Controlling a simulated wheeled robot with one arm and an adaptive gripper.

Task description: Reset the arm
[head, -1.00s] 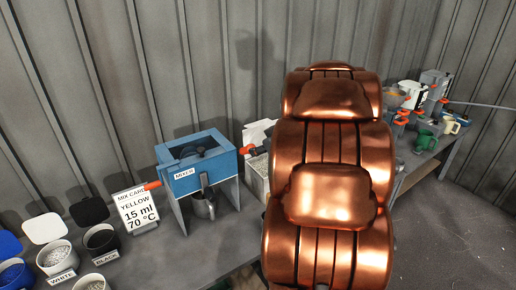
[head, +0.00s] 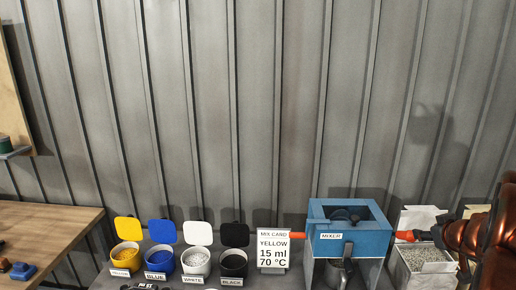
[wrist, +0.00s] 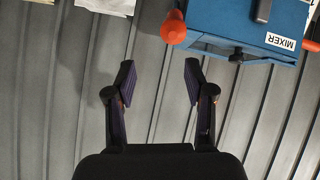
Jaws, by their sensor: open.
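My gripper (wrist: 158,85) shows in the wrist view with its two dark fingers spread apart and nothing between them. In that view the blue mixer (wrist: 235,25) with an orange knob is beyond the fingers, at the upper right. My copper-coloured arm (head: 490,240) shows at the right edge of the head view, beside a grey bin. My gripper cannot be made out in the head view.
Open yellow (head: 126,258), blue (head: 159,262), white (head: 196,262) and black (head: 233,264) pots line the bench. A mix card (head: 273,250) reads yellow, 15 ml, 70 °C. A bin of pale granules (head: 422,258) stands right of the mixer. A wooden table (head: 50,235) is at left.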

